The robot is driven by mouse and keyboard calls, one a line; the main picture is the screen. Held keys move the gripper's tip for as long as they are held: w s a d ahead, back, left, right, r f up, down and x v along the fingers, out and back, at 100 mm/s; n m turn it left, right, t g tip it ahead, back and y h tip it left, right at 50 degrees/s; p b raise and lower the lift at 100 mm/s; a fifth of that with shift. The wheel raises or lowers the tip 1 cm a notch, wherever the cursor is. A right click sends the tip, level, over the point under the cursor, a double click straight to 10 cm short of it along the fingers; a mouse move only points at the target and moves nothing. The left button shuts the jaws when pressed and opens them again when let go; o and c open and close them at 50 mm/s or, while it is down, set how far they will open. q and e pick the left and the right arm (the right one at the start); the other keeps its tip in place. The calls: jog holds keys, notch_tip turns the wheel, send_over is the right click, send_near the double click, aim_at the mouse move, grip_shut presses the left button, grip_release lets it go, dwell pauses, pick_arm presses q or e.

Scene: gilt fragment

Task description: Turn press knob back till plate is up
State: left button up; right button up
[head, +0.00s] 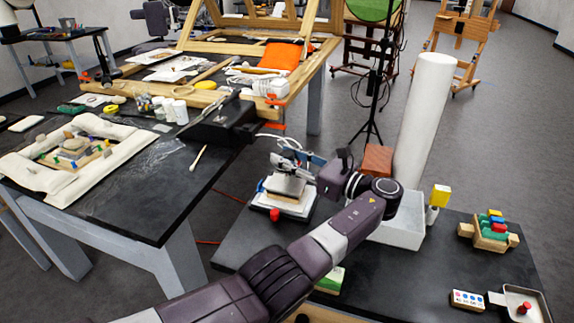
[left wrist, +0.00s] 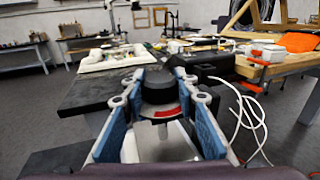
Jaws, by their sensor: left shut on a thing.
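The small press (head: 291,201) stands on the dark low table in the head view, with a pale base and a grey plate (head: 287,186) low over it. My left gripper (head: 292,152) reaches over the press from the right. A red mark (left wrist: 164,114) and a metal shaft show below the knob. The gap under the plate is too small to judge. My right gripper is in neither view.
A white tray (head: 402,232), a white cylinder (head: 424,115) and a reddish block (head: 377,159) are right of the press. A black box (head: 217,122) sits on the bench behind. White cables (left wrist: 248,120) hang at right in the wrist view.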

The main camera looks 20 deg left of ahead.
aim_at(286, 153)
pick_arm(q)
jog(key=shift+r, duration=0.1)
dwell(0.3)
jog(key=o, duration=1.2)
notch_tip(286, 153, up, 10)
